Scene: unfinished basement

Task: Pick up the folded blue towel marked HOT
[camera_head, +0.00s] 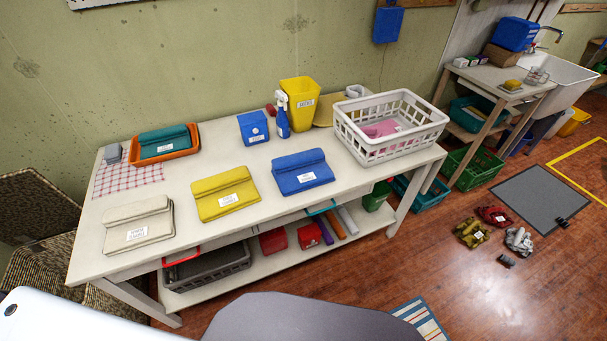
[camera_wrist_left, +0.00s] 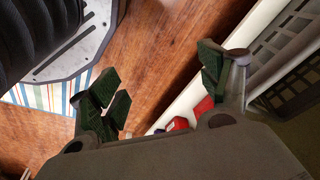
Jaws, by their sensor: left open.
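A folded blue towel (camera_head: 303,178) lies on the white table (camera_head: 235,150), right of its middle. It has a small white label on its front; the print is too small to read. No gripper touches it. My left gripper (camera_wrist_left: 160,88) is open and empty in the left wrist view, with its green-padded fingers wide apart. Floor and the table's lower shelf show beyond the fingers. The towel is not in the left wrist view. Neither gripper shows in the head view.
A folded yellow towel (camera_head: 224,200) and a beige towel (camera_head: 137,236) lie left of the blue one. A teal towel (camera_head: 163,138) sits in an orange tray (camera_head: 188,151). A white basket (camera_head: 415,135) stands at right. A blue box (camera_head: 253,127) and yellow bin (camera_head: 309,88) stand behind.

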